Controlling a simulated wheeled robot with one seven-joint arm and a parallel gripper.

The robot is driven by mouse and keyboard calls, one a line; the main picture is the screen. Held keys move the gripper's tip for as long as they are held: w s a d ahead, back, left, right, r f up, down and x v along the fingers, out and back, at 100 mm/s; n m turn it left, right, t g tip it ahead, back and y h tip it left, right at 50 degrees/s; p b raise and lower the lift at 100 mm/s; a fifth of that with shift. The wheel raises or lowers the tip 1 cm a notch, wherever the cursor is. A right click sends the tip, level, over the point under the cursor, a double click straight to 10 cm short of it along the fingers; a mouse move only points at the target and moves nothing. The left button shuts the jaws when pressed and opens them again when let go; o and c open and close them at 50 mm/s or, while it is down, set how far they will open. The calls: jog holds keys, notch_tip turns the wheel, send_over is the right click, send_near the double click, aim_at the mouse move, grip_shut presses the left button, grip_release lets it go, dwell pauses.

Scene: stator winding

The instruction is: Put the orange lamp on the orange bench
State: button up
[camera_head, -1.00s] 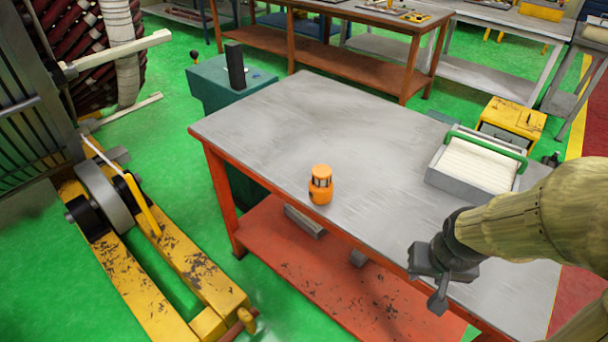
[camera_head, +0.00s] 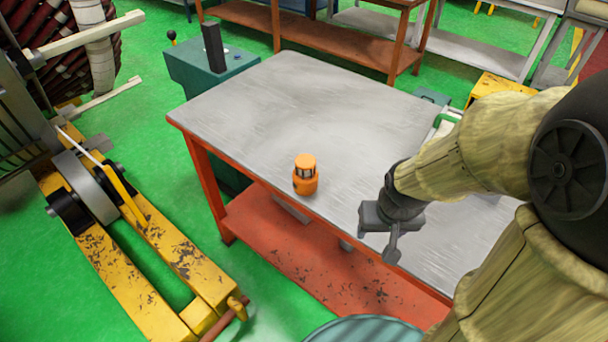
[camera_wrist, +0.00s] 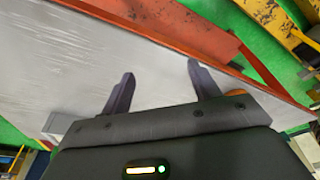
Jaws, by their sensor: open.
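The orange lamp (camera_head: 305,175) stands upright on the grey top of the orange bench (camera_head: 270,110), near its front edge. The bench has an orange frame and a lower shelf. My gripper (camera_head: 385,235) is at the bench's front edge, to the right of the lamp and apart from it. In the wrist view my gripper's two fingers (camera_wrist: 158,92) are spread with nothing between them. A small orange patch, likely the lamp (camera_wrist: 236,92), shows just beside the right finger, mostly hidden by the gripper body.
A yellow pallet jack (camera_head: 150,240) stands on the green floor at left. A teal cabinet (camera_head: 205,75) with a dark upright block is behind the bench. My arm partly hides a tray (camera_head: 447,125) at the bench's right. The bench's middle is clear.

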jog(key=shift+o, duration=0.5)
jog(key=shift+a+f+n, duration=0.15)
jog(key=shift+a+n, duration=0.15)
jog(key=w+a+f+n+g+h+p, duration=0.25)
jog(key=a+f+n+h+p, duration=0.4)
jog(key=n, duration=0.65)
jog(key=w+a+r+n+t+h, duration=0.1)
jog(key=a+r+n+t+h, duration=0.1)
jog(key=a+n+t, duration=0.5)
jog(key=w+a+r+n+t+h, duration=0.1)
jog(key=a+r+n+t+h, duration=0.1)
jog(key=a+n+t, duration=0.5)
jog(key=a+r, duration=0.1)
jog(key=a, duration=0.4)
jog(key=shift+w+a+r+n, duration=0.2)
jog(key=shift+a+n, duration=0.1)
jog(key=shift+n, duration=0.1)
